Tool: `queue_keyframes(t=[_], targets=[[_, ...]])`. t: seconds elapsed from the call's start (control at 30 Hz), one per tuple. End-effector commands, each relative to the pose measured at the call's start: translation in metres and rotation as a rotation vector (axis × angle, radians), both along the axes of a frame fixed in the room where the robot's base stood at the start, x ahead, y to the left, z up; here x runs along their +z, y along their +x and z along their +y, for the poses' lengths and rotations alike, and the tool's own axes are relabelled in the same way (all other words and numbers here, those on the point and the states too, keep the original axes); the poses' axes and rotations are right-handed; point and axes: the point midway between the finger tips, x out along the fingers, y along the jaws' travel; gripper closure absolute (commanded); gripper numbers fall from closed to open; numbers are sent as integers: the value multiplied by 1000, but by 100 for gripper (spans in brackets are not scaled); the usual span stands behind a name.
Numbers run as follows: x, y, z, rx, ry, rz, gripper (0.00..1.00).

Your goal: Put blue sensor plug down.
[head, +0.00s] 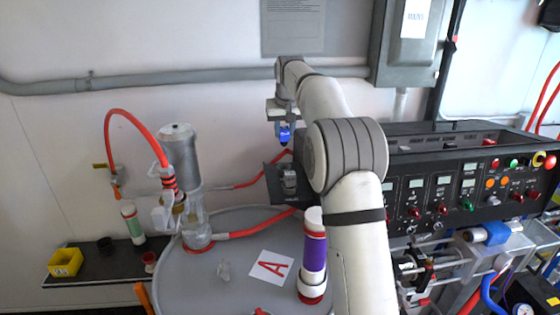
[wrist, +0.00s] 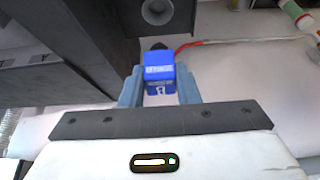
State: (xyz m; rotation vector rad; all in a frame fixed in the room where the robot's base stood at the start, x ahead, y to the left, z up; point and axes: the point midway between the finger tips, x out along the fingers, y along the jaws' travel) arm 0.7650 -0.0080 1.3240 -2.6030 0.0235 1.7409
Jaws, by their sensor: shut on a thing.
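The blue sensor plug (head: 284,134) is held in my gripper (head: 284,127) in the head view, above the left end of the black control panel. In the wrist view the blue plug (wrist: 158,70) sits between the two blue-grey fingers of my gripper (wrist: 160,92), with white lettering on its faces. The gripper is shut on it. A grey socket-like fitting (head: 289,180) on a dark bracket is below the plug in the head view, apart from it. A round grey opening (wrist: 157,11) in a dark block shows ahead of the plug in the wrist view.
The control panel (head: 450,192) with knobs and lights stands at right. A grey drum (head: 225,270) carries a purple-banded cylinder (head: 313,255) and a card marked A (head: 271,266). A yellow bin (head: 65,262) is on the dark shelf (head: 110,268) at left. Red hoses run behind.

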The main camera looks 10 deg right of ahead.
Motion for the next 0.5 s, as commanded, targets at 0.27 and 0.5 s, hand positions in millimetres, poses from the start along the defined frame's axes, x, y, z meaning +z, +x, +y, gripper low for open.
queue_keyframes(t=[0.27, 0.5], targets=[[-42, -1, 4, 6, 0, 3, 94], [-74, -1, 8, 13, 0, 5, 94]])
